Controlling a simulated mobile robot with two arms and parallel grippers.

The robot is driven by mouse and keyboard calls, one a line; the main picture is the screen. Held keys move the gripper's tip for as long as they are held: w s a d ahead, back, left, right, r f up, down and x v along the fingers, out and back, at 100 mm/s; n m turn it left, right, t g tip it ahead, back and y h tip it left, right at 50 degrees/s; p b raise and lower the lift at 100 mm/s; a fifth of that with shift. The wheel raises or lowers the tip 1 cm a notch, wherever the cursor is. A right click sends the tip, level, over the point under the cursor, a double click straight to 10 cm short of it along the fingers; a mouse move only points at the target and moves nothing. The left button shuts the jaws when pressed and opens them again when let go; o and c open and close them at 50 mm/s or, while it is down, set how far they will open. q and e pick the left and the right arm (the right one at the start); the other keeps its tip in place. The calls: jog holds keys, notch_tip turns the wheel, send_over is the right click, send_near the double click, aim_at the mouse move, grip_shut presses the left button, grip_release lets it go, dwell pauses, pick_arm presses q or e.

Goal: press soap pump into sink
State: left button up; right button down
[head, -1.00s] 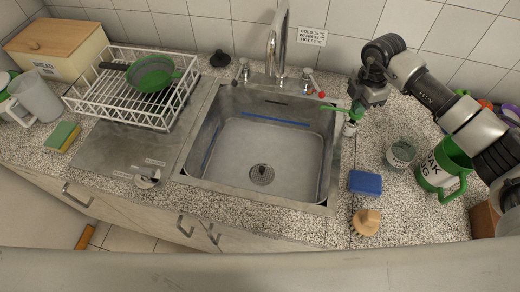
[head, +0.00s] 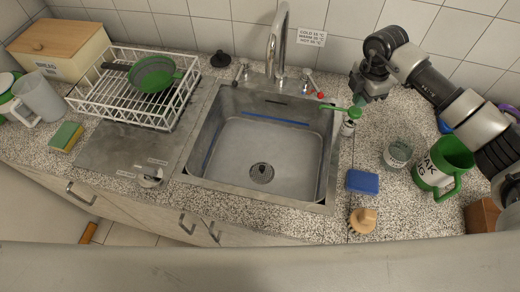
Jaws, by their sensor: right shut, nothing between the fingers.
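The soap pump (head: 349,126) stands upright on the counter at the right rim of the sink. Its green head (head: 355,112) has a spout that points left over the sink edge. The steel sink (head: 262,148) is in the middle, and its basin looks empty apart from blue strips and a round drain. My right gripper (head: 362,98) is shut and empty, just above and behind the pump head. I cannot tell whether its tips touch the head. My left gripper is not in view.
A tall faucet (head: 278,40) rises behind the sink. Right of the pump are a glass (head: 398,153), a green mug (head: 443,166), a blue sponge (head: 363,182) and a wooden brush (head: 362,221). A white dish rack (head: 112,101) stands left of the sink.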

notch_tip(320, 180, up, 6)
jog(key=p, duration=0.4)
jog(key=shift+f, duration=0.1)
dwell(0.6)
